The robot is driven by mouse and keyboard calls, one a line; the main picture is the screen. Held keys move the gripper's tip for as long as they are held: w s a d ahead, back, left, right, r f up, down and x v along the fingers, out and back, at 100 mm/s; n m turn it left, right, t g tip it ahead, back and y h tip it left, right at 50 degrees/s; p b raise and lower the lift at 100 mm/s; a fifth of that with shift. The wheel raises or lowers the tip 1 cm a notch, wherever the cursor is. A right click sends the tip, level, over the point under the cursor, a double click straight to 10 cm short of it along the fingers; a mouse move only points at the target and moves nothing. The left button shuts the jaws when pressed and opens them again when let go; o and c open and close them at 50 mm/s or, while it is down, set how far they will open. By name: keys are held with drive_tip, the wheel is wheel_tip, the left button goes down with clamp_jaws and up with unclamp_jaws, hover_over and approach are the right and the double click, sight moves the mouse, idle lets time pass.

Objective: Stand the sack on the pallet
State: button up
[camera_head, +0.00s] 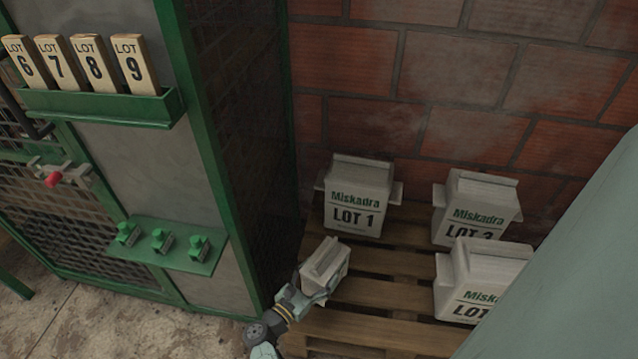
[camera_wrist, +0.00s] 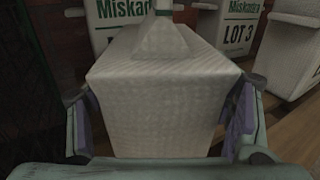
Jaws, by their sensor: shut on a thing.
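A small white sack (camera_head: 325,265) is held in my gripper (camera_head: 308,299) at the front left of the wooden pallet (camera_head: 385,325). In the wrist view the sack (camera_wrist: 165,95) fills the space between the two fingers, which press on its left and right sides. It looks upright there, with its narrowed top towards the other sacks. The head view shows it tilted a little in the picture. I cannot tell whether its bottom touches the pallet slats; the sack's lower part is hidden by my gripper.
Sacks marked LOT 1 (camera_head: 357,200) and LOT 3 (camera_head: 478,208) stand on the pallet's back, with another LOT sack (camera_head: 483,280) at the right. A brick wall (camera_head: 450,80) is behind. A green mesh cage (camera_head: 235,150) is close at left. Bare slats lie between the sacks.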

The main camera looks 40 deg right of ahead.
drive_tip(key=shift+d+f, duration=0.1)
drive_tip(key=shift+f, duration=1.55)
drive_tip(key=shift+f, duration=0.25)
drive_tip(key=o, duration=1.9)
drive_tip(key=shift+o, duration=0.2)
drive_tip(key=shift+r, duration=0.25)
drive_tip(key=v, duration=1.2)
drive_tip(key=shift+p, duration=0.3)
drive_tip(key=shift+f, duration=0.1)
